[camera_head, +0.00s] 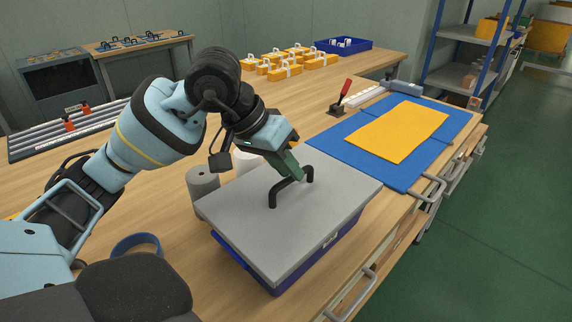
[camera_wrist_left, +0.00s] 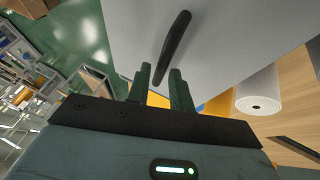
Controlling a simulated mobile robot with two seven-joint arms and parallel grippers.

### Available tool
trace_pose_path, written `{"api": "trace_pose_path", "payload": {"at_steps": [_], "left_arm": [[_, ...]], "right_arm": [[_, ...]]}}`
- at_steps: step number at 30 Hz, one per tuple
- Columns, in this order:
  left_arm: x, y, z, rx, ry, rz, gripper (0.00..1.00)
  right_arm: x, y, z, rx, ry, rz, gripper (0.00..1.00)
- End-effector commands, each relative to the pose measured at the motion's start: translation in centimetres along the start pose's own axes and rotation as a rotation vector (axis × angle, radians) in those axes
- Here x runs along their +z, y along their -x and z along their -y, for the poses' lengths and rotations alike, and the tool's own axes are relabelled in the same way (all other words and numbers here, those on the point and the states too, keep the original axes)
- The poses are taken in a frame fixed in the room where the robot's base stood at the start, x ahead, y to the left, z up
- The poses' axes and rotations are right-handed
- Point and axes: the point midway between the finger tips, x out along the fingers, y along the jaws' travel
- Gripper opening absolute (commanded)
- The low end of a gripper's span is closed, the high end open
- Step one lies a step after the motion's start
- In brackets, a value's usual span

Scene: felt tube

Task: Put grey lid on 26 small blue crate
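The grey lid (camera_head: 250,215) lies flat over the small blue crate (camera_head: 318,255), which shows below the lid's near edges. I cannot tell whether the lid is fully seated. A black bar handle (camera_head: 273,198) stands up from the lid's middle. My left gripper (camera_head: 294,172) is at this handle from above. In the left wrist view the two dark green fingers (camera_wrist_left: 160,76) are apart, with the lower end of the handle (camera_wrist_left: 172,48) showing in the gap between them. The lid (camera_wrist_left: 215,45) fills the top of that view. My right gripper does not show.
Grey rolls (camera_head: 202,183) stand close by the lid's left corner. A blue ring (camera_head: 136,243) lies at the left front. A yellow felt sheet (camera_head: 400,130) on a blue sheet (camera_head: 335,143) covers the right side. A red-handled clamp (camera_head: 340,98) stands behind.

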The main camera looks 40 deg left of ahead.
Motion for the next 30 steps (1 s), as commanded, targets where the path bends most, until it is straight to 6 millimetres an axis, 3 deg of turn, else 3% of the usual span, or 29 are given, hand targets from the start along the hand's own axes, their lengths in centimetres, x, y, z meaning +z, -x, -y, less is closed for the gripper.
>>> {"api": "trace_pose_path", "payload": {"at_steps": [3,14,24,30], "left_arm": [[0.0,0.0,0.0,0.000,0.000,0.000,0.37],[0.0,0.6,0.1,-0.002,0.000,0.000,0.37],[-0.1,5.6,0.0,-0.003,-0.001,-0.003,0.37],[0.0,7.5,0.0,0.000,0.000,-0.001,0.37]], "right_arm": [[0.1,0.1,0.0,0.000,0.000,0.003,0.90],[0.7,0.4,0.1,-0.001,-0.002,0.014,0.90],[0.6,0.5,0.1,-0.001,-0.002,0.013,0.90],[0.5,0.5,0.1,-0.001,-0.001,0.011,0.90]]}}
